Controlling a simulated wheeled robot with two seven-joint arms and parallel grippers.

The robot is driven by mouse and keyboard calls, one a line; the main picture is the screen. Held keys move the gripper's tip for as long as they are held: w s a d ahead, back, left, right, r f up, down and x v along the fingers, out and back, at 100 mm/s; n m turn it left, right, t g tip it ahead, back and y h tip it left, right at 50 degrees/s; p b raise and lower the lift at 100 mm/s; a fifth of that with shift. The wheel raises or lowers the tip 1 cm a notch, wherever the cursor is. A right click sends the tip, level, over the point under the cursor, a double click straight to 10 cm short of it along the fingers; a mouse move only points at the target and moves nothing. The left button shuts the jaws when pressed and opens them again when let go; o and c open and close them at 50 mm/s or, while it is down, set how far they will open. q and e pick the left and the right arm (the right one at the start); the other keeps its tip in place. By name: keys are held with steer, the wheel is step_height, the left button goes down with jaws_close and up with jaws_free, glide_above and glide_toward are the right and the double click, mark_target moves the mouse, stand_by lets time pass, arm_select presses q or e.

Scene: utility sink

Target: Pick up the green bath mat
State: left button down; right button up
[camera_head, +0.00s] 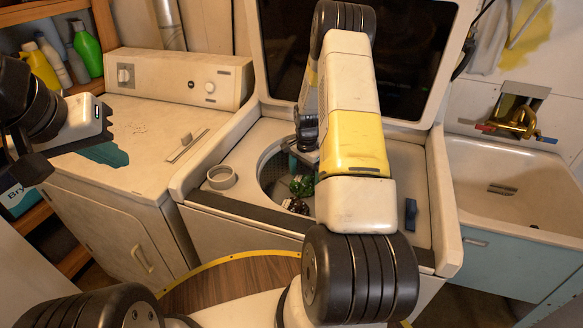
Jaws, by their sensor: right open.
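A flat teal piece (107,154) lies on the white machine at left, partly covered by my left gripper. My right arm reaches over the washer. Its gripper (306,143) points down at the back of the opening, above and behind the green bundle. It is open, and its fingertips are partly hidden by the arm. My left gripper (106,122) is above the left machine, and its finger gap cannot be made out.
The washer's raised lid (405,60) stands behind my right arm. A pale ring (222,177) and a small blue object (411,214) lie on the washer top. A sink (520,185) is at right. Bottles (87,48) stand on a shelf at upper left.

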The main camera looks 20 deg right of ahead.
steer(key=shift+c, duration=0.4)
steer(key=c, duration=1.5)
steer(key=shift+r, duration=0.1)
steer(key=shift+c, duration=0.2)
